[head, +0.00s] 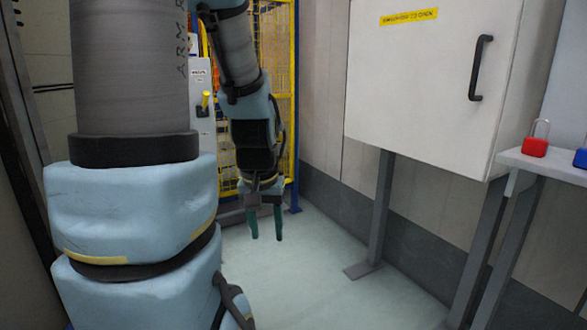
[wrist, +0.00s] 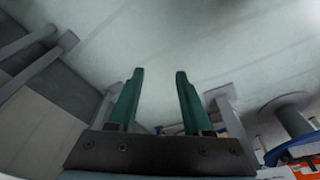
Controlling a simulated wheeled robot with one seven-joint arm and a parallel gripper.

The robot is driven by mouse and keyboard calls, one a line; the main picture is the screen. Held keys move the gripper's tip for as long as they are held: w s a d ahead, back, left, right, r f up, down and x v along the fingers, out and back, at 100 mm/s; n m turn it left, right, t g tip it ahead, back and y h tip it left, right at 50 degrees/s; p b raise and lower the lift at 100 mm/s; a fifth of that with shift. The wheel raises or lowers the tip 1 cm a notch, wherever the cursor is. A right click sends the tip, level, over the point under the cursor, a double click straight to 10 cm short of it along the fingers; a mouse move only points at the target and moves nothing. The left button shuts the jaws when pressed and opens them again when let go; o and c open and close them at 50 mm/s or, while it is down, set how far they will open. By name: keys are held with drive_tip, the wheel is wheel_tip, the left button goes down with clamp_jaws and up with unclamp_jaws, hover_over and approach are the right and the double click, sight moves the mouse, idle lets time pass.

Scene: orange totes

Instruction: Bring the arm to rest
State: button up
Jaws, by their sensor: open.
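My gripper (head: 266,238) hangs at the end of my arm, pointing down over the pale floor, left of the white cabinet in the head view. Its two green fingers are apart with nothing between them. In the wrist view the open gripper (wrist: 157,75) shows bare floor beyond its fingertips. My arm's large blue and grey links fill the left of the head view and hide part of the room behind.
A white cabinet (head: 430,90) with a black handle stands on grey posts (head: 378,215) at the right. A shelf (head: 545,165) beside it holds a red padlock (head: 535,146) and a blue object (head: 581,158). Yellow-framed fencing (head: 292,100) stands behind my arm. Floor (head: 325,260) between is clear.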

drive_tip(key=s+a+f, duration=0.1)
drive_tip(key=s+f, duration=0.1)
drive_tip(key=s, duration=0.2)
wheel_tip(320, 180, up, 32)
drive_tip(key=w+p, duration=0.1)
drive_tip(key=p, duration=3)
drive_tip(key=shift+w+f+g, duration=0.2)
drive_tip(key=shift+f+g, duration=0.05)
drive_tip(key=shift+g, duration=0.05)
